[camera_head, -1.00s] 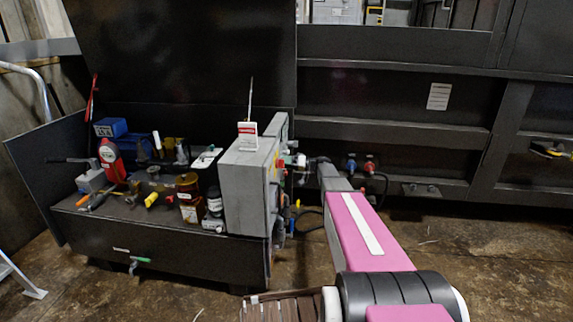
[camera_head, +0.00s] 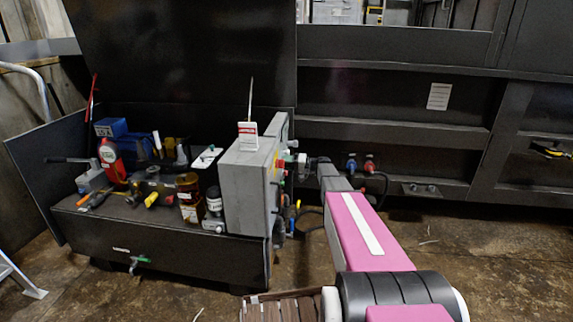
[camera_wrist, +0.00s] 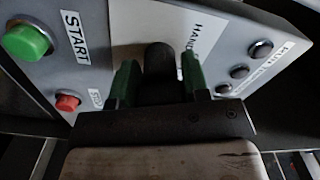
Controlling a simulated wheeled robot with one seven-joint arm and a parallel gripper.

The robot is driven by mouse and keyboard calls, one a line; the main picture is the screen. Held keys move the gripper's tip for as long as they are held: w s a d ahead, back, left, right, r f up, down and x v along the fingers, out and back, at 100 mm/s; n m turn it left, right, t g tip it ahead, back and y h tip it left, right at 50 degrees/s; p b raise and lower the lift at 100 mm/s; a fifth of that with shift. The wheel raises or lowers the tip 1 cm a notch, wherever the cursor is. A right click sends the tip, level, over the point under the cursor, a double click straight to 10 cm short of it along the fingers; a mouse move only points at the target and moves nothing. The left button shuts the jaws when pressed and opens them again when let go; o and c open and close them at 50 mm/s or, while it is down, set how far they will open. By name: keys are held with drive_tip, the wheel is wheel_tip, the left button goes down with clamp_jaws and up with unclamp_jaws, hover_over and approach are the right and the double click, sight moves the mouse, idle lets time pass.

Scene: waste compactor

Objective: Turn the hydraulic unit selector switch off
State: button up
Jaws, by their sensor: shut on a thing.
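The selector switch (camera_wrist: 158,58) is a black knob on a light grey panel in the wrist view, beside a white label reading HAND. My gripper (camera_wrist: 159,72) has its green fingers on either side of this knob and is shut on it. The fingers and gripper body hide the lower part of the knob, so its exact setting cannot be read. In the head view, the grey control box (camera_head: 246,190) stands on the hydraulic unit, with my gripper at its right face, mostly hidden by my arm.
On the panel are a green START button (camera_wrist: 26,41), a red button (camera_wrist: 67,103) and several dark round buttons (camera_wrist: 239,71). Bottles and fittings crowd the dark unit (camera_head: 170,255) left of the box. A dark container wall (camera_head: 400,105) stands behind my arm.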

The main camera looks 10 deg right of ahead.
drive_tip(key=shift+m, duration=2.2)
drive_tip(key=o, duration=0.9)
drive_tip(key=shift+d, duration=0.15)
drive_tip(key=v, duration=1)
drive_tip(key=shift+s+d, duration=0.15)
drive_tip(key=shift+d, duration=0.15)
